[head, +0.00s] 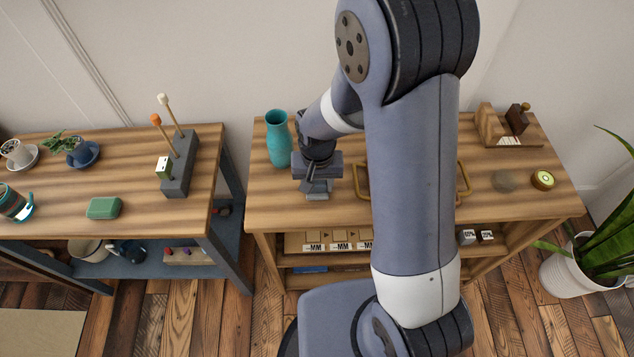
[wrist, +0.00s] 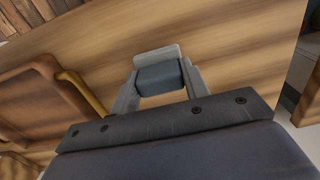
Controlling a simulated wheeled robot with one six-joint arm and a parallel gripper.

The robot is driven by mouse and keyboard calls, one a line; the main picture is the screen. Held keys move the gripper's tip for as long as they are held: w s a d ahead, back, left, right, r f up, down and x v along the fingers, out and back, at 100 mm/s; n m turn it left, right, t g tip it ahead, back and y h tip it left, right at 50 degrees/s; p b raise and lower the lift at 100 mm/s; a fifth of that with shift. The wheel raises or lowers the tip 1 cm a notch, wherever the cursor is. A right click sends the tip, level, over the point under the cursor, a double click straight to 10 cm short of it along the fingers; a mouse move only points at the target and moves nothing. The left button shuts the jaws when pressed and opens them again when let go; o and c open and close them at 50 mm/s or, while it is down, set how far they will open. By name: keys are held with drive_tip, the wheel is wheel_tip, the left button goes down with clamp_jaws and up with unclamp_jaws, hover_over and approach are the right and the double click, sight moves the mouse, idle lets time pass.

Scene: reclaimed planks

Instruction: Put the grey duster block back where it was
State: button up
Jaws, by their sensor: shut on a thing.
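My gripper (head: 318,192) is low over the left part of the right-hand wooden table (head: 270,210), in front of a teal vase (head: 279,140). In the wrist view my gripper (wrist: 160,85) is shut on the grey duster block (wrist: 160,77), which is dark blue-grey with a lighter grey strip along its far edge. The block sits between the two fingers, over bare wood. I cannot tell whether it touches the tabletop. In the head view the block is hard to tell from the fingers.
A tray with golden handles (head: 464,182) is right of my gripper, partly behind my arm; it also shows in the wrist view (wrist: 40,95). A green block (head: 103,207) lies on the left table.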

sight(318, 182)
drive_tip(key=shift+f, duration=0.2)
drive_tip(key=shift+f, duration=0.2)
drive_tip(key=o, duration=0.9)
drive_tip(key=shift+r, duration=0.1)
wheel_tip(318, 182, up, 12)
drive_tip(key=shift+r, duration=0.2)
